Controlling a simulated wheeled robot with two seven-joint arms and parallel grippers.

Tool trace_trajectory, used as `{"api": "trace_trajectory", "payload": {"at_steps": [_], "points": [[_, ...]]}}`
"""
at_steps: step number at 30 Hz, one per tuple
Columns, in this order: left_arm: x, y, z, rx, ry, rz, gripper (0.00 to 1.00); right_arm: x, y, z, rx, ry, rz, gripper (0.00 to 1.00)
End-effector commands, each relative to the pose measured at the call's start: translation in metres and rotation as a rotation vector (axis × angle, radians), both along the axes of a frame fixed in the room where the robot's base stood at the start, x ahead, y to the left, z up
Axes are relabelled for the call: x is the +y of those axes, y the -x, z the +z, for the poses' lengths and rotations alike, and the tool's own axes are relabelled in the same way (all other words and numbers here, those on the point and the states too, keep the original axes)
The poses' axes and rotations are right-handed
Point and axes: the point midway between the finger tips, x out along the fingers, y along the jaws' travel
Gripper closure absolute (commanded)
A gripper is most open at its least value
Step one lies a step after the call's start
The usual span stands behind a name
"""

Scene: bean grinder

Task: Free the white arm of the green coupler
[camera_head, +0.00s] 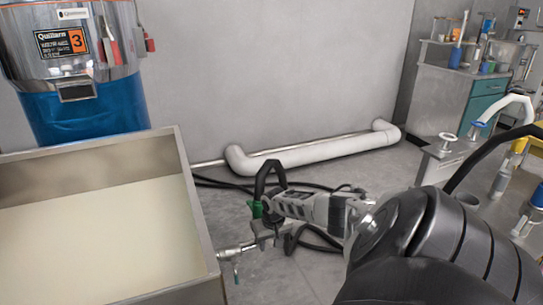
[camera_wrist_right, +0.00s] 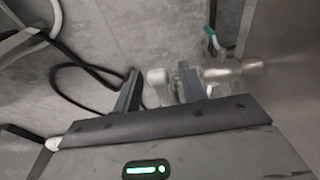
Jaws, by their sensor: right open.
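The green coupler (camera_head: 257,210) sits at the end of a black hose, beside the metal outlet pipe of the steel tank. My right gripper (camera_head: 270,212) reaches in from the right and is right at the coupler, partly hiding it. In the right wrist view my right gripper (camera_wrist_right: 158,72) is open, its two dark fingers on either side of a whitish piece (camera_wrist_right: 158,88), which looks like the coupler's white arm. I cannot tell whether either finger touches it. The coupler's green body is not clear in the wrist view. My left gripper is not in view.
The steel tank (camera_head: 192,190) stands at the left, its outlet pipe (camera_head: 236,250) with a teal-handled valve (camera_wrist_right: 212,38) close to my gripper. Black hoses (camera_head: 318,236) lie on the floor. A white pipe (camera_head: 310,152) runs along the wall. Benches with bottles stand at the right.

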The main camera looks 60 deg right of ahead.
Motion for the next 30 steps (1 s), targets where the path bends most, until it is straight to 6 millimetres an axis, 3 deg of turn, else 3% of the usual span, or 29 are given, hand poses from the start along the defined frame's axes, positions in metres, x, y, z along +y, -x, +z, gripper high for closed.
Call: {"api": "trace_trajectory", "payload": {"at_steps": [5,18,24,30], "points": [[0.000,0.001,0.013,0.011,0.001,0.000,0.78,0.001,0.003,0.026,-0.001,0.002,0.002,0.58],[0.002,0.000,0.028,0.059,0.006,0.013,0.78,0.010,0.017,0.125,0.002,0.003,0.002,0.58],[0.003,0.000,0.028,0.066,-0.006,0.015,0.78,0.013,0.020,0.150,0.002,0.001,0.000,0.58],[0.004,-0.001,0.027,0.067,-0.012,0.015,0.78,0.015,0.021,0.156,0.003,-0.001,0.000,0.58]]}}
